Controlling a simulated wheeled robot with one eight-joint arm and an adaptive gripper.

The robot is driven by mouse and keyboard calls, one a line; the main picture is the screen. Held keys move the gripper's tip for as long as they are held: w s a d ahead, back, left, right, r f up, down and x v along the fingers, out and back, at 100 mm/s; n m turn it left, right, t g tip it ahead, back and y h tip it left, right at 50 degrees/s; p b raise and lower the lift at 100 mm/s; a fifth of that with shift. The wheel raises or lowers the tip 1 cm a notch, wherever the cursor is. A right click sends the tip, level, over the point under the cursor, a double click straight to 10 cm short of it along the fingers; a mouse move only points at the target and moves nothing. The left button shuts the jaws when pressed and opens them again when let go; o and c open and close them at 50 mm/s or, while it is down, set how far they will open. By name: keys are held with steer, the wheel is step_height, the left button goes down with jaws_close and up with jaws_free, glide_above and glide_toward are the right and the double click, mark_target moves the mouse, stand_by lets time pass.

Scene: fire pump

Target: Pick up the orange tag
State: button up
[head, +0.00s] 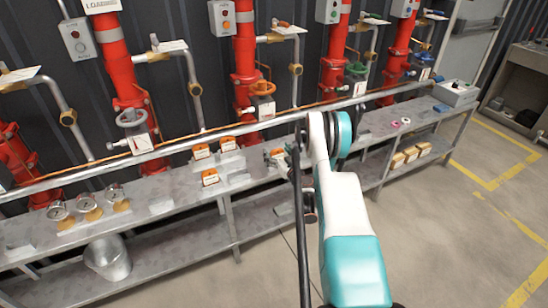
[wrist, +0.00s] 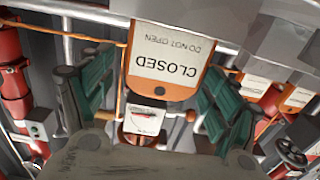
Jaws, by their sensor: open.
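An orange tag (wrist: 174,88) with a white label reading "CLOSED DO NOT OPEN" shows upside down in the wrist view. My gripper (wrist: 156,84) is open, with one green-padded finger on each side of this tag. A gap shows between the tag and the pads, and I see no grip on it. In the head view, similar orange tags (head: 210,177) stand on the shelf, with others behind (head: 200,151) and beside them (head: 228,143). Another tag (head: 277,153) is partly visible beside my arm, which hides most of the gripper there.
Grey shelving (head: 160,190) runs along the wall, below red pipes (head: 245,60) and a long horizontal rail (head: 230,130). Gauges (head: 88,202) stand at the left and a metal bucket (head: 107,258) on the lower shelf. The floor at right is clear.

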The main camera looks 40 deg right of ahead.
steer(key=c, duration=1.2)
steer(key=shift+r, duration=0.1)
